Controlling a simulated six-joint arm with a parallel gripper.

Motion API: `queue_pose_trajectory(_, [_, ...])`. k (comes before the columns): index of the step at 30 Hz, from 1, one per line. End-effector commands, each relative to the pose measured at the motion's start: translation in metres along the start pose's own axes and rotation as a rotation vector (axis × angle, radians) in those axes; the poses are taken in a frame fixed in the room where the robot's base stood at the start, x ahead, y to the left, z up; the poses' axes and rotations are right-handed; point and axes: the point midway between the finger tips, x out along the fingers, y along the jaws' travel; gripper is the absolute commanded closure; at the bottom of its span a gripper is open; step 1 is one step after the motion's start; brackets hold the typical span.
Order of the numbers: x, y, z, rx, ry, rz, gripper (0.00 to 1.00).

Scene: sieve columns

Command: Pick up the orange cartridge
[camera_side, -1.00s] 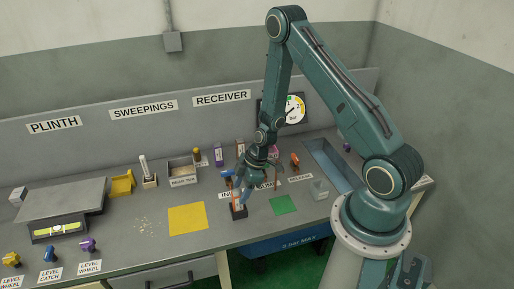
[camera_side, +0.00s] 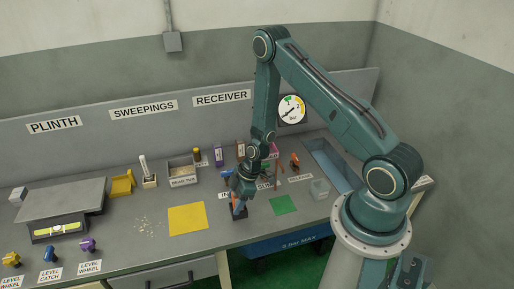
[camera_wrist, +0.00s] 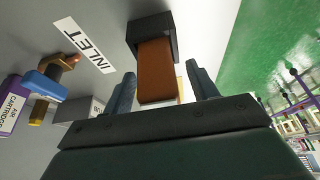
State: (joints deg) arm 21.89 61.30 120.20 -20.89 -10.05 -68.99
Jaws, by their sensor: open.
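The orange cartridge (camera_wrist: 156,68) is a brownish-orange block in the wrist view, with one end in a black holder (camera_wrist: 150,27). My gripper (camera_wrist: 161,73) is open, with one finger on each side of the cartridge and a visible gap at both sides. In the side view my gripper (camera_side: 239,202) is low over the bench, pointing down at the black holder (camera_side: 240,214). There the cartridge is mostly hidden behind my fingers.
An INLET label (camera_wrist: 84,43) and a blue-handled valve (camera_wrist: 46,84) lie left of the holder in the wrist view. In the side view, a yellow mat (camera_side: 187,218) is left and a green mat (camera_side: 283,204) right.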

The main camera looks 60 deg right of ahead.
Motion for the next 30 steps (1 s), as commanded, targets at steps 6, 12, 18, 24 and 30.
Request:
queue_pose_trajectory(6, [-0.0002,0.0001,-0.0001,0.000,0.000,0.000,0.42])
queue_pose_trajectory(12, [-0.0003,0.0001,-0.0001,0.000,0.000,0.000,0.79])
queue_pose_trajectory(18, [-0.0004,0.0002,-0.0003,0.000,0.001,0.000,0.92])
queue_pose_trajectory(24, [-0.0012,0.0003,-0.0007,0.000,0.001,0.001,0.92])
queue_pose_trajectory(30, [-0.0076,0.0010,-0.0036,-0.001,0.002,0.003,0.92])
